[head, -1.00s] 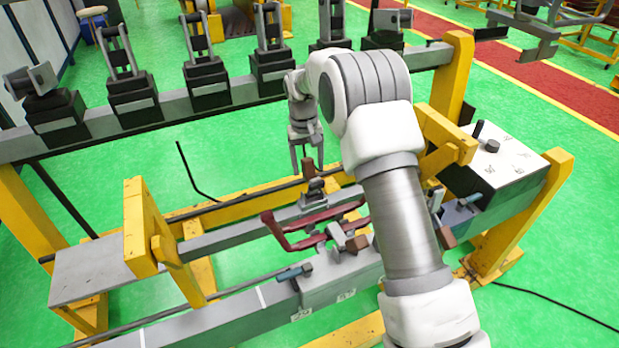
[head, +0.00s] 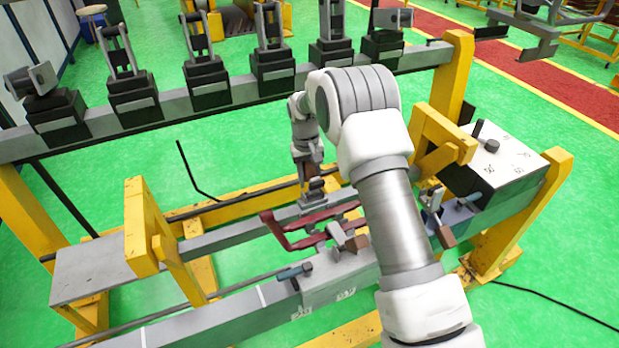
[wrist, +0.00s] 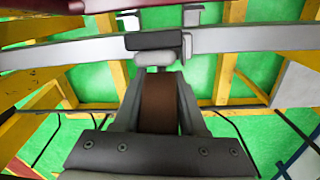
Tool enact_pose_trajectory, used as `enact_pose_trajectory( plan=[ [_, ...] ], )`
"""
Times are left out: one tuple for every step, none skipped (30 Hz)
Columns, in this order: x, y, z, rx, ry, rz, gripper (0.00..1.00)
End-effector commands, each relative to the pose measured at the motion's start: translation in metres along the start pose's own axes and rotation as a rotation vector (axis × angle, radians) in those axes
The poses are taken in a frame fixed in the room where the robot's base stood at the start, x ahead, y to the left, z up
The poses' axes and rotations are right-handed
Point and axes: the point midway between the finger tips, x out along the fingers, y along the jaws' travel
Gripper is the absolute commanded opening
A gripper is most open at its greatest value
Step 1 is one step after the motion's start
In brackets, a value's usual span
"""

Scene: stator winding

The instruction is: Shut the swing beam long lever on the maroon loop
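The maroon loop (head: 290,241) lies across the grey beams at the lower middle of the head view. A strip of it shows at the wrist view's top edge (wrist: 100,5). The swing beam long lever (wrist: 160,105) is a brown upright handle above a dark clamp body (head: 313,190), just behind the loop. My gripper (head: 311,172) points down over this clamp. In the wrist view its two fingers (wrist: 160,92) flank the brown handle closely on both sides, with no clear gap, and look shut on it. The handle's lower end is partly hidden.
Several dark clamp fixtures (head: 205,82) stand along the rear beam. A yellow post (head: 150,225) stands left, and a grey box (head: 495,160) right. A blue-handled clamp (head: 294,271) sits on the front beam. Green floor shows between the beams.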

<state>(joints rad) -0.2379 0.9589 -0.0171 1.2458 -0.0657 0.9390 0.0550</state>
Motion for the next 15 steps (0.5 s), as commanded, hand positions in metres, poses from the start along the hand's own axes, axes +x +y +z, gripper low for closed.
enact_pose_trajectory(
  plan=[
    [-0.0003,-0.0002,-0.0001,0.0,0.0,0.0,0.11],
    [-0.0003,-0.0002,-0.0001,0.0,0.0,0.0,0.06],
    [-0.0003,-0.0002,-0.0001,0.0,0.0,0.0,0.0],
    [-0.0004,-0.0002,-0.0001,0.0,0.0,0.0,0.0],
    [-0.0004,-0.0002,-0.0001,0.0,0.0,0.0,0.0],
    [-0.0004,-0.0002,-0.0001,0.0,0.0,0.0,0.0],
    [-0.0004,-0.0002,-0.0001,0.0,0.0,0.0,0.0],
    [-0.0004,-0.0002,-0.0001,0.0,0.0,0.0,0.0],
    [-0.0005,-0.0003,-0.0001,0.0,0.0,0.0,0.0],
    [-0.0005,-0.0003,-0.0002,0.0,0.0,0.0,0.0],
    [-0.0005,-0.0003,-0.0002,0.0,0.0,0.0,0.0],
    [-0.0005,-0.0003,-0.0002,0.0,0.0,0.0,0.0],
    [-0.0005,-0.0003,-0.0002,0.0,0.0,0.0,0.0],
    [-0.0006,-0.0003,-0.0002,0.0,0.001,0.0,0.0],
    [-0.0006,-0.0003,-0.0002,0.0,0.001,0.0,0.0]
  ],
)
